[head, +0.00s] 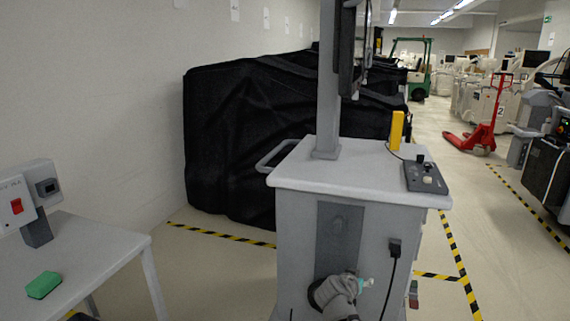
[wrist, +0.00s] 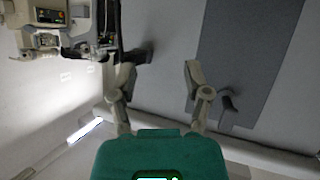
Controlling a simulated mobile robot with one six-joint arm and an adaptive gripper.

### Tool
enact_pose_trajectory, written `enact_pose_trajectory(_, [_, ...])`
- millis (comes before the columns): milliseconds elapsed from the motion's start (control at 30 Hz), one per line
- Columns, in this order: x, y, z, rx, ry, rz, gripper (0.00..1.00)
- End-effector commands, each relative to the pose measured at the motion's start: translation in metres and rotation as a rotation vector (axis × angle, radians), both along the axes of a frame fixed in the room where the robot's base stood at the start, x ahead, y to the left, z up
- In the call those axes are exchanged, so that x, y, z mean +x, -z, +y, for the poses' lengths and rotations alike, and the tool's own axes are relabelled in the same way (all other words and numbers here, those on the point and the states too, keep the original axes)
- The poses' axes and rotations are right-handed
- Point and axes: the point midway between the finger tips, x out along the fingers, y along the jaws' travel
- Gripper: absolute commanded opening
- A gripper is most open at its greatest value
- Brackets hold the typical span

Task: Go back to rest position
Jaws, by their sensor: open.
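My gripper (wrist: 160,80) is open in the wrist view, its two fingers spread wide with nothing between them. Its teal body fills the bottom of that view. In the head view my gripper (head: 367,283) is small and partly hidden by my wrist, low in front of the grey cart (head: 300,230). The cart's dark grey front panel also shows behind the fingers in the wrist view (wrist: 245,55). I cannot tell how large the gap to the cart is.
The cart carries a column with a screen, a yellow block (head: 396,130) and a control box (head: 425,177). A table (head: 95,262) at left holds a green sponge (head: 43,285) and a red-switch box (head: 17,206). Black-covered equipment (head: 235,140) stands behind.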

Motion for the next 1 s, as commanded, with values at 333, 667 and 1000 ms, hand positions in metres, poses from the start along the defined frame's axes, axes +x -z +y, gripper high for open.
enact_pose_trajectory(333, [-0.059, 0.068, -0.004, 0.168, -0.021, 0.501, 0.62])
enact_pose_trajectory(667, [-0.106, 0.100, 0.025, 0.352, -0.234, 0.855, 0.62])
enact_pose_trajectory(1000, [-0.133, 0.106, 0.050, 0.472, -0.436, 1.019, 0.62])
